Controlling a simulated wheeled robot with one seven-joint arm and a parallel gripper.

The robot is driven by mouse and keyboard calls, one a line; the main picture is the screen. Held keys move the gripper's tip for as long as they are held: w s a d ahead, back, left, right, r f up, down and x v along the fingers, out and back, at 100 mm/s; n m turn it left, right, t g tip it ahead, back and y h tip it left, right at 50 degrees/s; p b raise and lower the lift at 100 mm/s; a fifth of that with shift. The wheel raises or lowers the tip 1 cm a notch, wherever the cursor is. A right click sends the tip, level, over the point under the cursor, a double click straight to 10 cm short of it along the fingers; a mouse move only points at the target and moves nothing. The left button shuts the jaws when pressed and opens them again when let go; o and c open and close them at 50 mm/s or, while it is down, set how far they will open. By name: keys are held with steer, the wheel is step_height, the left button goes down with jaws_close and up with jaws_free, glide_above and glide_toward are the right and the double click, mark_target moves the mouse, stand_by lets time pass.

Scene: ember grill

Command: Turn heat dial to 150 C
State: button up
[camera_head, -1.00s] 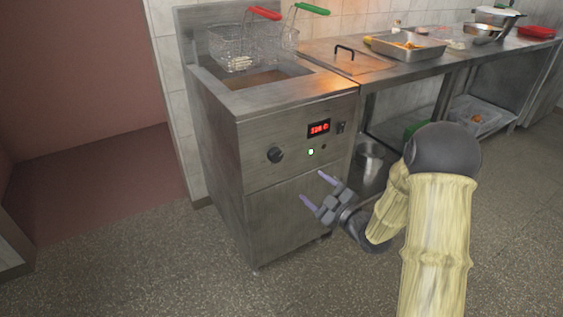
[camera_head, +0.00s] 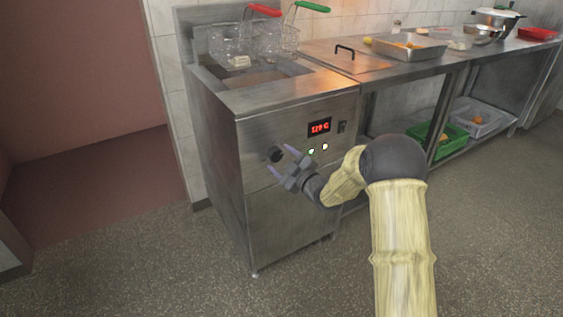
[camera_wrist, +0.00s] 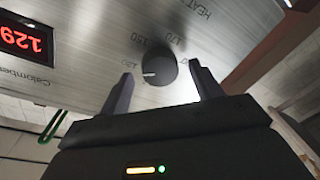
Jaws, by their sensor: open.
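The heat dial (camera_head: 274,154) is a round dark knob on the steel front of the fryer (camera_head: 290,200). In the wrist view the dial (camera_wrist: 159,66) shows a white mark at its edge, with printed numbers around it, 150 and 170 among them. My gripper (camera_head: 280,159) is open at the dial. Its fingers appear on either side of the dial in the wrist view (camera_wrist: 160,72); I cannot tell whether they touch it. The red display (camera_head: 319,127) seems to read about 129 C. It also shows upside down in the wrist view (camera_wrist: 22,40).
Frying baskets (camera_head: 240,45) with red and green handles hang above the fryer. A steel counter (camera_head: 440,68) with trays runs right. The floor at left is clear.

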steer(key=shift+w+a, duration=0.2)
steer(key=c, duration=1)
steer(key=shift+o, duration=0.2)
steer(key=shift+m, duration=0.5)
steer(key=m+p, duration=0.1)
steer(key=m, duration=0.3)
steer(key=shift+m+p, duration=0.3)
steer(key=shift+p, duration=0.05)
steer(key=m+t+p, duration=0.1)
steer(key=m, duration=0.5)
steer(key=shift+f+m+p, duration=0.15)
steer(key=shift+m+p, duration=0.15)
steer(key=shift+p, duration=0.1)
steer(key=shift+s, duration=0.1)
